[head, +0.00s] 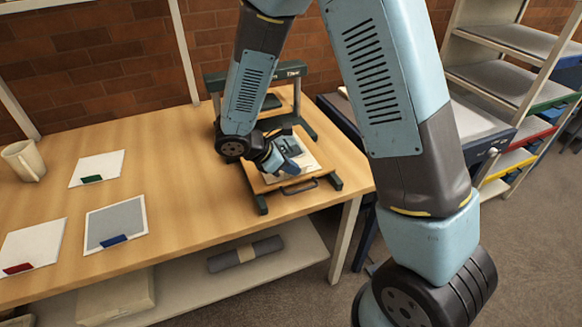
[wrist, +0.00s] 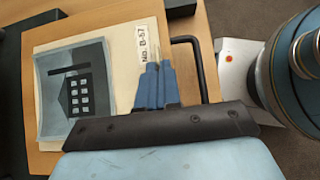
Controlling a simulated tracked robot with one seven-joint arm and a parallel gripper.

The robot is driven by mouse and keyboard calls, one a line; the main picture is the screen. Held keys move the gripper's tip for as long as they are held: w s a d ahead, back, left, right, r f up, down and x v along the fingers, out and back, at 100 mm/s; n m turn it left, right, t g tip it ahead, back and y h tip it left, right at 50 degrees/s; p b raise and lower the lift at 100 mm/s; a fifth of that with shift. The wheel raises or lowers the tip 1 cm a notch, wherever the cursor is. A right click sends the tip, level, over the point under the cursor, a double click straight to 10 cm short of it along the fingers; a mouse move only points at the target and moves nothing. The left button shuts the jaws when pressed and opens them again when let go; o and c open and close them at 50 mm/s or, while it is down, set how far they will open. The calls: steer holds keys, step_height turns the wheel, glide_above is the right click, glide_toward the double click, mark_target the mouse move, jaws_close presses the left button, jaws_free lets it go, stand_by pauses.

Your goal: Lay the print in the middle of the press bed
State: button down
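The print (wrist: 75,92), a blue-grey picture of a dark building with pale windows, lies on a cream sheet with a label reading NO. B-57 (wrist: 147,45). Both lie flat over the wooden press bed (wrist: 183,62), the print toward the left of it in the wrist view. The press (head: 309,108) stands at the table's right end. My gripper (head: 287,163) is low over the bed. In the wrist view its blue fingers (wrist: 155,72) are close together over the cream sheet's right edge, beside the print. I see nothing clearly between them; the contact is hidden.
On the table (head: 165,200) lie a white sheet with a green tab (head: 98,166), a grey sheet with a blue tab (head: 115,220) and a white sheet with a red tab (head: 35,242). A mug (head: 24,160) stands far left. Shelves (head: 500,80) stand right.

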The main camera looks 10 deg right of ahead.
steer(key=c, duration=1.3)
jaws_free()
steer(key=shift+f, duration=0.1)
steer(key=shift+c, duration=0.2)
steer(key=v, duration=1.2)
steer(key=s+d+r+m+t+y, duration=0.1)
steer(key=s+d+r+m+y, duration=0.1)
steer(key=s+d+r+m, duration=0.3)
steer(key=s+d+r+m+t+y, duration=0.1)
steer(key=s+d+r+m+y, duration=0.2)
steer(key=s+d+r+m, duration=0.2)
steer(key=s+d+r+m+t+y, duration=0.1)
steer(key=s+d+r+m+y, duration=0.2)
steer(key=d+r+m, duration=0.7)
steer(key=shift+s+d+r+m, duration=0.25)
steer(key=shift+s+d+m, duration=0.55)
steer(key=shift+d, duration=1.35)
